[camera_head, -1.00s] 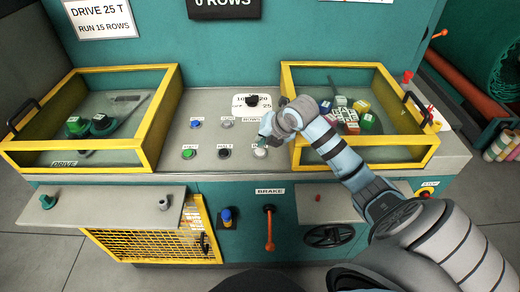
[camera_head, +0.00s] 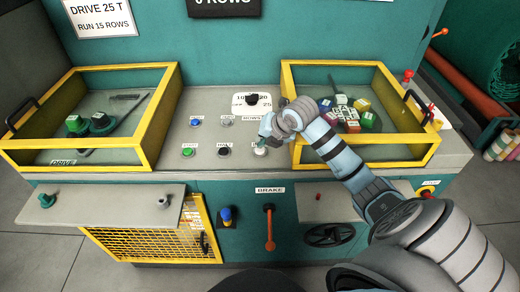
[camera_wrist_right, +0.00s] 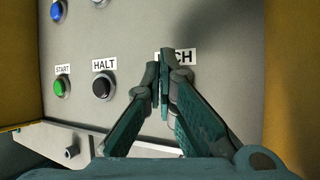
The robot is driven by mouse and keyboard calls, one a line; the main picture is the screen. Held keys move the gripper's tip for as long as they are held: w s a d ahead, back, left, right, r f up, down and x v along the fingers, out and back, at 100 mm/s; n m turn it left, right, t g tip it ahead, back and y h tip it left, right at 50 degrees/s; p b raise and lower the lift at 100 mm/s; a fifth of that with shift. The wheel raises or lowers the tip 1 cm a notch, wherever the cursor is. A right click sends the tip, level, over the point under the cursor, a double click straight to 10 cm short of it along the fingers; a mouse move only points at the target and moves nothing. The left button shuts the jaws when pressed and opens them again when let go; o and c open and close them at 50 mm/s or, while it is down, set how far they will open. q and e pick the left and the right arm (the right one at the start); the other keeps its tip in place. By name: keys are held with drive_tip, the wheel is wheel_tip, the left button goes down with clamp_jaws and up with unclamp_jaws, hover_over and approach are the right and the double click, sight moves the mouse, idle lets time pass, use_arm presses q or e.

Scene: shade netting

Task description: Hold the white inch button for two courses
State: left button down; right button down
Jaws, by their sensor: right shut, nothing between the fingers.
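The white inch button (camera_head: 260,151) sits at the right end of the lower button row on the grey panel. My right gripper (camera_head: 264,140) is shut and empty, its fingertips just above the button in the head view. In the right wrist view the shut fingertips (camera_wrist_right: 162,88) cover the button and part of the INCH label (camera_wrist_right: 185,57). I cannot tell whether they touch the button. The green start button (camera_wrist_right: 61,87) and black halt button (camera_wrist_right: 102,87) are to the left. My left gripper is not in view.
A yellow-framed bin (camera_head: 437,150) with coloured blocks stands close right of the buttons, partly under my right arm. Another yellow-framed box (camera_head: 150,148) is at left. A dial (camera_head: 252,99) and a blue button (camera_head: 195,123) lie behind. An orange brake lever (camera_head: 269,225) is below.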

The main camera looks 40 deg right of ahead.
drive_tip(key=shift+f+b, duration=0.35)
drive_tip(key=shift+f, duration=0.25)
idle(0.7)
drive_tip(key=shift+r, duration=0.1)
idle(4.1)
drive_tip(key=shift+r+p, duration=0.8)
drive_tip(key=shift+r, duration=0.1)
wheel_tip(320, 180, up, 5)
drive_tip(key=p, duration=0.4)
drive_tip(key=shift+r, duration=0.1)
idle(0.6)
